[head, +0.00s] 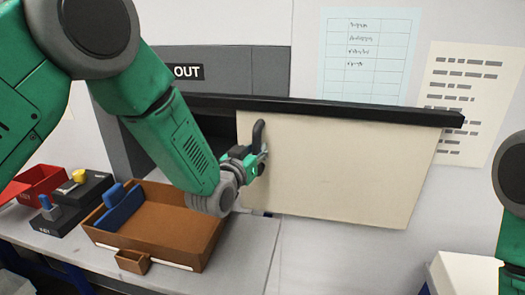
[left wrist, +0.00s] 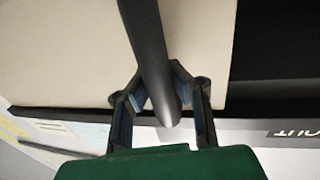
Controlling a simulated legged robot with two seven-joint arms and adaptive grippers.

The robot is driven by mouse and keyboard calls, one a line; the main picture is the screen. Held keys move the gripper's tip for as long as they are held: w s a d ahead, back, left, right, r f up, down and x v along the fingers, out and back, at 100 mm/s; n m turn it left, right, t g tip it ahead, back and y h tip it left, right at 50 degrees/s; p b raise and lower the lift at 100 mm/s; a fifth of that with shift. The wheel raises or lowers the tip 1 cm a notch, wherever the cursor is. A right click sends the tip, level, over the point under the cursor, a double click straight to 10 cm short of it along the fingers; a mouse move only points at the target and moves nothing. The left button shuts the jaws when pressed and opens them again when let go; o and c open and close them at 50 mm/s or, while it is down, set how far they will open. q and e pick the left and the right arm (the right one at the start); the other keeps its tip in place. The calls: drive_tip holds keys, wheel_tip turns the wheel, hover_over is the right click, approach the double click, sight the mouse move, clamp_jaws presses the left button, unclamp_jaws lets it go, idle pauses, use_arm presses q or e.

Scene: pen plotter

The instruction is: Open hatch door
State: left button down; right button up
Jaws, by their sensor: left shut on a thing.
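The hatch door (head: 345,170) is a cream panel hanging under a black rail (head: 350,110). A dark opening (head: 140,140) shows to the left of the door, below the OUT sign (head: 187,72); my left arm hides part of it. A dark curved handle (head: 258,133) stands near the door's left edge. My left gripper (head: 263,157) is shut on the handle. In the left wrist view the fingers (left wrist: 162,78) close around the handle (left wrist: 146,40), with the door (left wrist: 60,50) behind. My right gripper is out of view; only a piece of the right arm shows at the right edge.
A brown wooden tray (head: 180,225) with a blue divider stands on the bench below the opening. Switch boxes (head: 70,205) and a red bin (head: 42,183) are at the left. A pale box (head: 462,272) is at the lower right. Paper sheets (head: 368,55) hang on the wall.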

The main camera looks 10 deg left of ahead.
use_arm(q)
drive_tip(key=shift+s+f, duration=0.25)
drive_tip(key=shift+f, duration=0.25)
drive_tip(key=shift+d, duration=0.2)
drive_tip(key=c, duration=1.6)
unclamp_jaws()
drive_tip(key=shift+d, duration=0.4)
drive_tip(key=shift+o, duration=1.2)
drive_tip(key=shift+s+d+r, duration=0.1)
drive_tip(key=shift+d+r, duration=0.1)
drive_tip(key=shift+d, duration=0.15)
drive_tip(key=shift+d+r, duration=0.2)
drive_tip(key=shift+d, duration=0.05)
drive_tip(key=shift+a, duration=1.05)
drive_tip(key=v, duration=1.1)
drive_tip(key=shift+s, duration=0.3)
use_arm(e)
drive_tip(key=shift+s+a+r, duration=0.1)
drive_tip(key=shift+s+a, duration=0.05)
